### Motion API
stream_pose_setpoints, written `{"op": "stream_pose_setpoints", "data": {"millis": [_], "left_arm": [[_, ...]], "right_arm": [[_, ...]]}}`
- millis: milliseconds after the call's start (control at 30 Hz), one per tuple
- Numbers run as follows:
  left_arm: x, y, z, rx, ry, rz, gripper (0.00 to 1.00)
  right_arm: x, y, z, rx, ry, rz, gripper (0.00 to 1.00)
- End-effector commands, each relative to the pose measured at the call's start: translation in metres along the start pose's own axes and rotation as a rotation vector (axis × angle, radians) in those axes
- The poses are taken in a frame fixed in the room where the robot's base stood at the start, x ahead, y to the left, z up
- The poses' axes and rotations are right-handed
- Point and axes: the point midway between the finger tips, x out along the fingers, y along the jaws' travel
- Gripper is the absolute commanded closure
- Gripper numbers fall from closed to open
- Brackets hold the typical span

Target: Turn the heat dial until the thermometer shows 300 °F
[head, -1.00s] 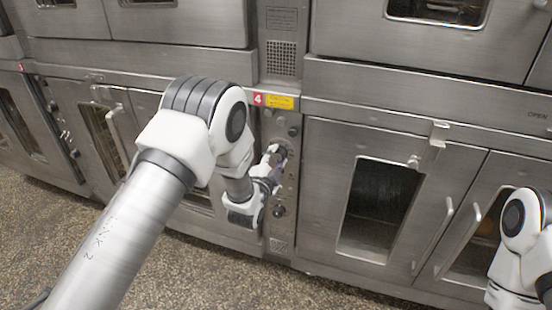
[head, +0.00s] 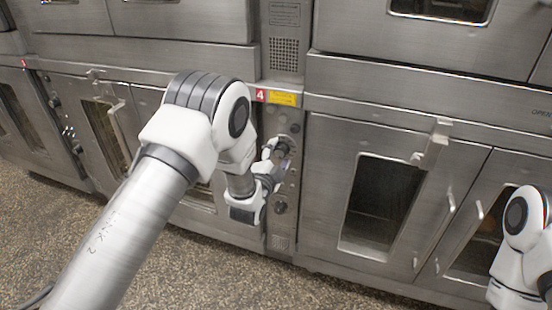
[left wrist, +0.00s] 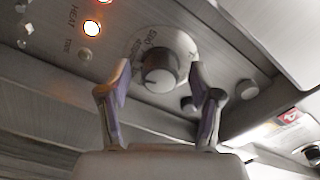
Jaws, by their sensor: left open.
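A round heat dial (left wrist: 160,72) with a pale marked plate behind it is in the left wrist view; the plate's marks are too blurred to read. My left gripper (left wrist: 160,80) is open, with one finger on each side of the dial; I cannot tell whether either touches it. In the head view my left gripper (head: 277,157) is at the narrow control panel (head: 288,190) and partly covers the dial. I cannot make out a thermometer reading. Part of my right arm shows at the right edge, its gripper out of frame.
A lit lamp (left wrist: 92,28) beside the word HEAT and a small black knob (left wrist: 189,103) are near the dial. A lower knob (head: 280,207) is below my gripper. A closed oven door (head: 325,190) is right of the panel. Speckled floor (head: 190,270) is clear in front.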

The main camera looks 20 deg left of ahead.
Motion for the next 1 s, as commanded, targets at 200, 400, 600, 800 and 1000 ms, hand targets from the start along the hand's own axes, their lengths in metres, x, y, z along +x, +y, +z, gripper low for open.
{"op": "stream_pose_setpoints", "data": {"millis": [200,400,600,800,1000], "left_arm": [[-0.035,0.001,0.0,0.001,-0.001,0.004,0.36],[-0.087,0.001,0.0,0.001,-0.001,0.005,0.36],[-0.116,0.0,0.0,0.001,0.0,0.001,0.36],[-0.118,0.0,0.0,0.0,0.001,0.0,0.36],[-0.118,0.0,0.0,0.0,0.001,0.0,0.36]], "right_arm": [[0.0,0.0,0.0,0.0,0.0,0.0,1.0],[0.0,0.0,0.0,0.0,0.0,0.0,1.0],[0.0,0.0,0.0,0.0,0.0,0.0,1.0],[0.0,0.0,0.0,0.0,0.0,0.0,1.0],[0.0,0.0,0.0,0.0,0.0,0.0,1.0]]}}
